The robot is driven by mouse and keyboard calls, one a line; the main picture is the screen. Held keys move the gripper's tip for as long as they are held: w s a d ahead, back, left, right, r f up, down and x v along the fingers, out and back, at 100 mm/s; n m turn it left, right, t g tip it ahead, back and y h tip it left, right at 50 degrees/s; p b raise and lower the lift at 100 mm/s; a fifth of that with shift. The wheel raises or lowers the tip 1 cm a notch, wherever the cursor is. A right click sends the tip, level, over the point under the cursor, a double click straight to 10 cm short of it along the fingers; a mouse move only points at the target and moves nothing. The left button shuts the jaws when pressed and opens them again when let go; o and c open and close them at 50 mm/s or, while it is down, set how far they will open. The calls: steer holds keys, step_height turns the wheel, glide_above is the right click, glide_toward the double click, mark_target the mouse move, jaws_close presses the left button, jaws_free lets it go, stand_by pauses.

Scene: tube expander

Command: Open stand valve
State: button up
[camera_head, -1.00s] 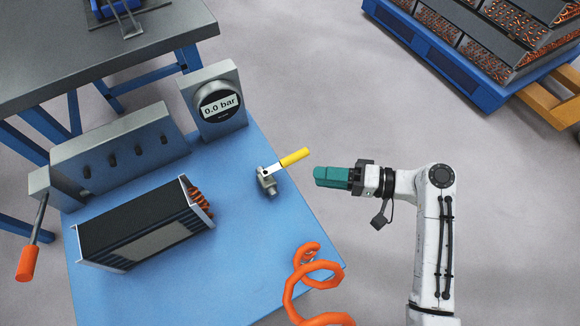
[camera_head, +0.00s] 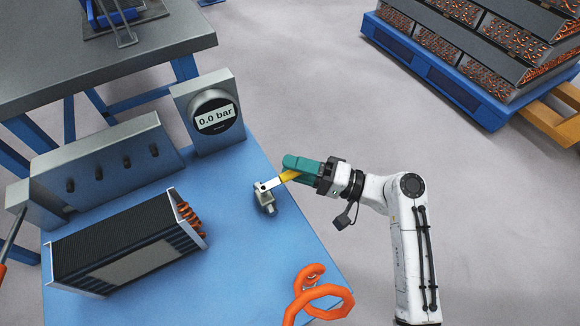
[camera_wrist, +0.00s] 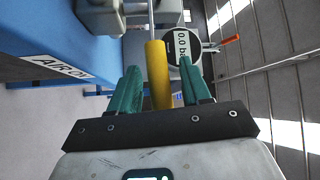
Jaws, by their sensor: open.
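The stand valve (camera_head: 267,200) is a small grey metal fitting near the right edge of the blue bench top. Its lever has a yellow handle (camera_head: 287,176) pointing up and right; the handle also shows in the wrist view (camera_wrist: 157,75). My gripper (camera_head: 290,164) has teal fingers and is at the handle's outer end, partly hiding it. In the wrist view my gripper (camera_wrist: 160,88) is open, with the yellow handle between its two fingers and a gap on the right side. The gauge (camera_head: 214,116) behind reads 0.0 bar.
A finned heat exchanger (camera_head: 125,245) lies on the blue bench (camera_head: 225,270). A grey block with several knobs (camera_head: 110,165) stands behind it. An orange coiled hose (camera_head: 325,300) is at the front right. A blue pallet (camera_head: 450,80) of stacked units is at the far right.

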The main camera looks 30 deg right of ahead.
steer(key=shift+w+a, duration=0.5)
steer(key=shift+c, duration=0.3)
jaws_close()
